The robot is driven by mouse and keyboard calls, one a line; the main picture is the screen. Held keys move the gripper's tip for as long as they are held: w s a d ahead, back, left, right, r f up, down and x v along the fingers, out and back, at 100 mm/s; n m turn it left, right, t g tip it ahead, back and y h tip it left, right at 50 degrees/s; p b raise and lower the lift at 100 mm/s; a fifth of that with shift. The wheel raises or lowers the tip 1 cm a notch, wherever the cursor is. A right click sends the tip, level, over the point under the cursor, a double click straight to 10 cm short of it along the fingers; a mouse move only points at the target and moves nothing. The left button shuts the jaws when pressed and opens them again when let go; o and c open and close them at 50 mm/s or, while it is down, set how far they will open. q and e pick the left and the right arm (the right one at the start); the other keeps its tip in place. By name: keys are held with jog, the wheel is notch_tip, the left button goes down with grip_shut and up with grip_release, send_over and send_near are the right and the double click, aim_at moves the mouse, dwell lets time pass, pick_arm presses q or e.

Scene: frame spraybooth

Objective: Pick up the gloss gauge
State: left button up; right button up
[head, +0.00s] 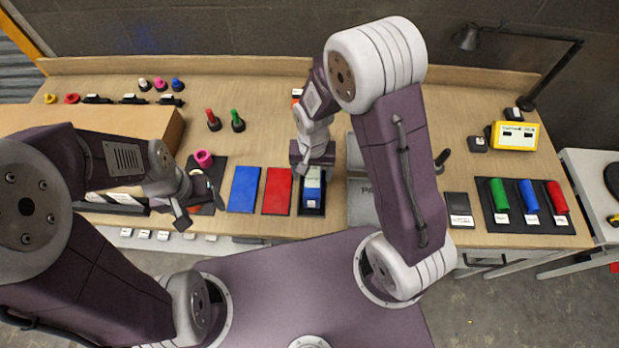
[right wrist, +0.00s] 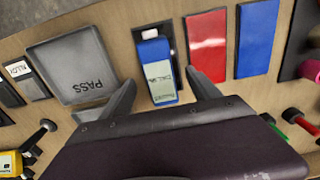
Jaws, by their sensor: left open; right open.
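A blue hand-held gauge (head: 312,190) with a pale label lies in a black holder (head: 312,211) at the table's front middle. I take it to be the gloss gauge; its lettering is too small to read surely. It also shows in the right wrist view (right wrist: 157,66), between the fingers of my right gripper (right wrist: 160,82). My right gripper (head: 313,160) is open over the gauge, with a finger on either side and a visible gap. My left gripper (head: 199,207) is open and empty at the left, near a dark mat with a pink cylinder (head: 204,158).
Red (head: 277,191) and blue (head: 243,189) panels lie left of the gauge. A grey PASS plate (right wrist: 78,64) lies on its other side. Red (head: 213,120) and green (head: 237,121) handled items stand behind. A yellow instrument (head: 515,136) and a black tray of coloured cylinders (head: 488,217) are at right.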

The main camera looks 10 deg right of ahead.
aim_at(313, 178)
jog(key=shift+s+f, duration=0.25)
jog(key=shift+f, duration=0.25)
jog(key=shift+s+f, duration=0.25)
jog(key=shift+f, duration=0.2)
jog(key=shift+w+d+f+p, duration=0.1)
jog(key=shift+w+f+p, duration=0.05)
jog(key=shift+w+f, duration=0.4)
jog(key=shift+w+d+f+p, duration=0.15)
jog(key=shift+w+f, duration=0.2)
jog(key=shift+f, duration=0.3)
jog(key=f, duration=0.3)
jog(key=f+p, duration=0.1)
jog(key=shift+s+a+f, duration=0.15)
jog(key=shift+s+f, duration=0.05)
jog(key=shift+s, duration=0.2)
jog(key=shift+w+f, duration=0.25)
jog(key=shift+w, duration=0.05)
jog(key=shift+s, duration=0.15)
jog(key=c, duration=1)
jog(key=shift+r, duration=0.1)
jog(key=c, duration=0.5)
pick_arm(q)
jog(key=shift+w+d+r, duration=0.1)
jog(key=shift+w+r, duration=0.05)
jog(key=shift+r, duration=0.65)
pick_arm(e)
grip_shut()
